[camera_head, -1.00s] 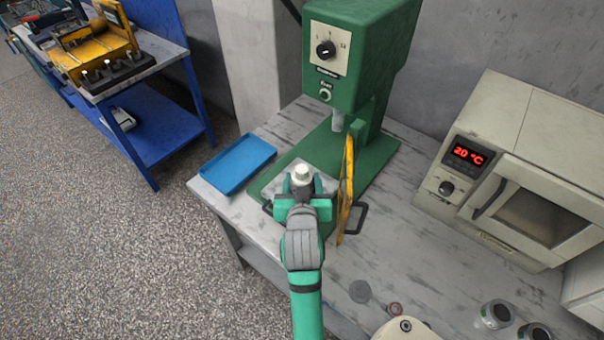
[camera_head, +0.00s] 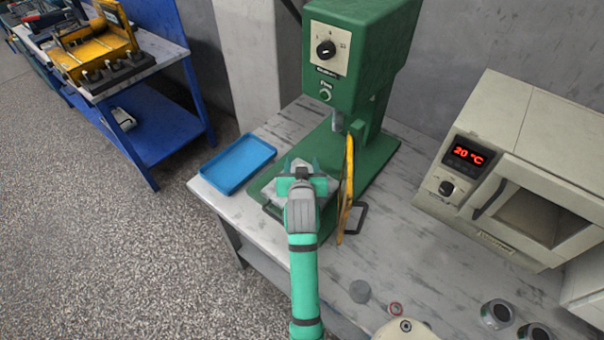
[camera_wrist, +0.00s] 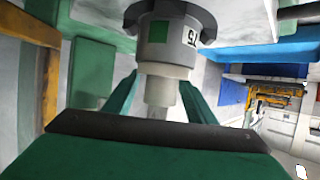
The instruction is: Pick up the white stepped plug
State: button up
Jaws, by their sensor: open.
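The white stepped plug (camera_wrist: 160,88) shows in the wrist view, against the end of a grey cylindrical body (camera_wrist: 175,38) with a green square label. My gripper (camera_wrist: 158,100) is open, with one teal finger on each side of the plug's narrower part. I cannot tell whether the fingers touch it. In the head view my gripper (camera_head: 302,168) is over the base plate of the green press, and the plug is hidden there behind the gripper and wrist.
The green press (camera_head: 355,60) stands just behind my gripper. A yellow upright guard (camera_head: 347,190) is close on the right. A blue tray (camera_head: 238,163) lies to the left.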

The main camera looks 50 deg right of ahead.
jog(key=c, duration=1.2)
jog(key=shift+r, duration=0.1)
